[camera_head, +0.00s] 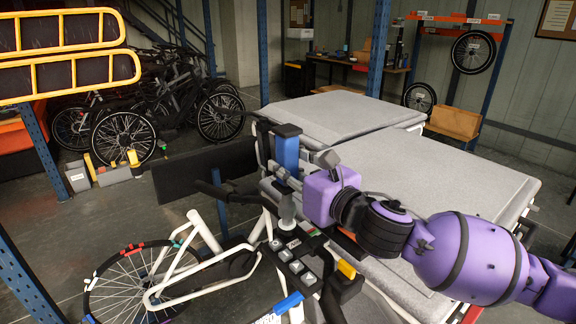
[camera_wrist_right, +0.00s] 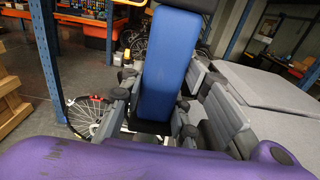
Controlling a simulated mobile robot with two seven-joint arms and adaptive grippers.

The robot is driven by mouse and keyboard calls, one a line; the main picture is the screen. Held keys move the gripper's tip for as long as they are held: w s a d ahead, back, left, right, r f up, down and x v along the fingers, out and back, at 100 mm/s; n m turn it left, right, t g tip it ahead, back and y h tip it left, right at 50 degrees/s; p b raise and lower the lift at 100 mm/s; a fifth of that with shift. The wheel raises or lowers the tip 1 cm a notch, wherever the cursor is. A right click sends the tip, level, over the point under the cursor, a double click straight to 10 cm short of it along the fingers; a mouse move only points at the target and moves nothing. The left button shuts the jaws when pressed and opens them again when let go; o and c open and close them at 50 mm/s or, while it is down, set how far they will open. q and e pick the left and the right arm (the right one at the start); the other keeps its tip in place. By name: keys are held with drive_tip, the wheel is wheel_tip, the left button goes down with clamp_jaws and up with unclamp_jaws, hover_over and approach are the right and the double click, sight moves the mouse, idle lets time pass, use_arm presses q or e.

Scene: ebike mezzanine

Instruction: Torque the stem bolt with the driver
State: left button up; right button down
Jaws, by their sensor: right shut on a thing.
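The driver (camera_head: 287,152) has a blue body with a black top and stands roughly upright. My right gripper (camera_head: 284,174) is shut on it, with the purple arm coming in from the right. In the right wrist view the blue driver (camera_wrist_right: 170,70) rises between the grey fingers (camera_wrist_right: 150,118). The white-framed e-bike (camera_head: 205,233) stands below, with its black handlebar (camera_head: 228,196) near the driver. A pale cylindrical part (camera_head: 287,207) shows under the driver, above the stem area. The stem bolt is hidden, and I cannot tell whether the driver touches it. My left gripper is out of view.
A grey-topped table (camera_head: 450,185) fills the right side behind my arm. A blue post (camera_head: 262,50) stands behind.

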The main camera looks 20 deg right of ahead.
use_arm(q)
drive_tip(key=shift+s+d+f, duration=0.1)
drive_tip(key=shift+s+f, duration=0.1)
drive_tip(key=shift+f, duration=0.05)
use_arm(e)
drive_tip(key=shift+f, duration=0.7)
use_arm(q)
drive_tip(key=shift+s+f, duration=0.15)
use_arm(e)
drive_tip(key=shift+f, duration=0.2)
